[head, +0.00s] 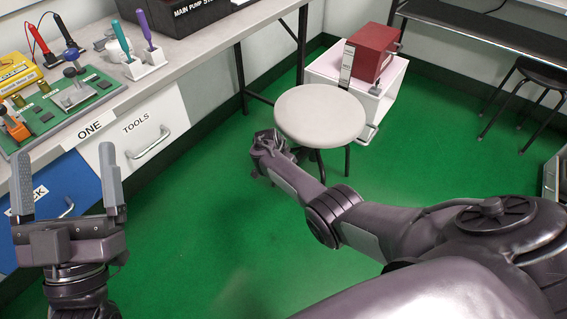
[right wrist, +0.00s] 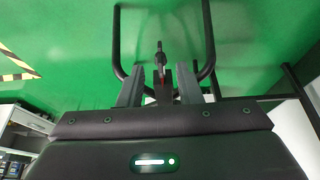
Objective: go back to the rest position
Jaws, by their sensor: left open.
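My left gripper (head: 64,158) is at the lower left of the head view. Its two grey fingers point up and stand wide apart with nothing between them, in front of the drawers. My right arm reaches from the lower right toward the middle, and my right gripper (head: 268,146) is low beside the round stool (head: 320,115), partly hidden. In the right wrist view its two fingers (right wrist: 160,87) stand apart. A dark upright shape shows between them, with green gaps on both sides; I cannot tell what it is.
A workbench (head: 195,55) with a green circuit board (head: 50,115), a yellow meter (head: 17,72) and two screwdrivers in a white holder (head: 146,64) runs along the left. A red box (head: 372,50) sits on a white cabinet (head: 335,68) behind the stool. The green floor (head: 215,220) between is clear.

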